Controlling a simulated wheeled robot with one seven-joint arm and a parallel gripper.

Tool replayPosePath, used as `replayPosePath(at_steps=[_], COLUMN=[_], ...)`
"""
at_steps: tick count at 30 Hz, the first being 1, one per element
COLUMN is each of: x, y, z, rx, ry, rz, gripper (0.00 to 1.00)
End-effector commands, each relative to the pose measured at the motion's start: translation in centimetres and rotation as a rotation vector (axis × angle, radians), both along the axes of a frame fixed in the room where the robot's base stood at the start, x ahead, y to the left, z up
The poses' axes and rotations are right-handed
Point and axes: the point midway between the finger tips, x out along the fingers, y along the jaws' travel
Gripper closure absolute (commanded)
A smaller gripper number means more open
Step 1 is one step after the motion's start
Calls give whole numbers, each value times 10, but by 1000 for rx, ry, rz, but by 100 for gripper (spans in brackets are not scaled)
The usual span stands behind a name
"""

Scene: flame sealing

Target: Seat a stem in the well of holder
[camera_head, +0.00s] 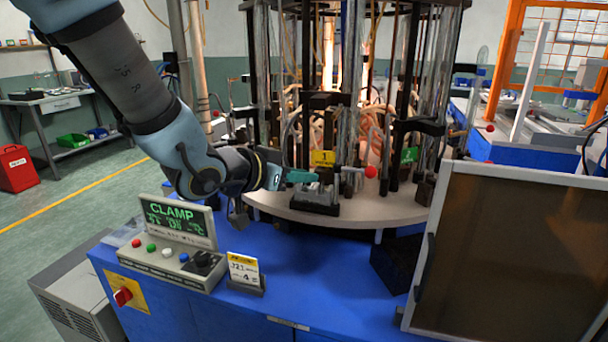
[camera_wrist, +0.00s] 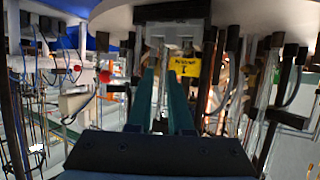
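My gripper (camera_head: 312,177) reaches in from the left, level, with its green fingers at the near edge of the round table. In the wrist view its two green fingers (camera_wrist: 163,80) point away from the camera with a narrow gap between them. Something pale and clear shows in that gap; I cannot tell whether it is a stem held there or background. A dark holder block (camera_head: 318,199) with a grey top stands on the table just below the fingertips. Its well is hidden. A yellow tag marked 1 (camera_head: 323,157) is behind the fingertips and also shows in the wrist view (camera_wrist: 185,67).
A lever with a red ball (camera_head: 370,172) sits just right of the fingertips. Black posts and clear tubes crowd the round table (camera_head: 395,210). A console reading CLAMP (camera_head: 170,213) stands front left, a brown panel (camera_head: 507,255) front right. The blue top (camera_head: 310,265) between is mostly clear.

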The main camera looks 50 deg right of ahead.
Motion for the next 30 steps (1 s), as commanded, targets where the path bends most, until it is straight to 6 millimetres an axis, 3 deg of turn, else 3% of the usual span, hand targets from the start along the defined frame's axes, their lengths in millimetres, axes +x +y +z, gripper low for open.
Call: replayPosePath(at_steps=[7, 17, 30], x=[0, 0, 0], y=[0, 0, 4], z=[0, 0, 7], rx=[0, 0, 0], ry=[0, 0, 0], rz=[0, 0, 0], gripper=[82, 47, 47])
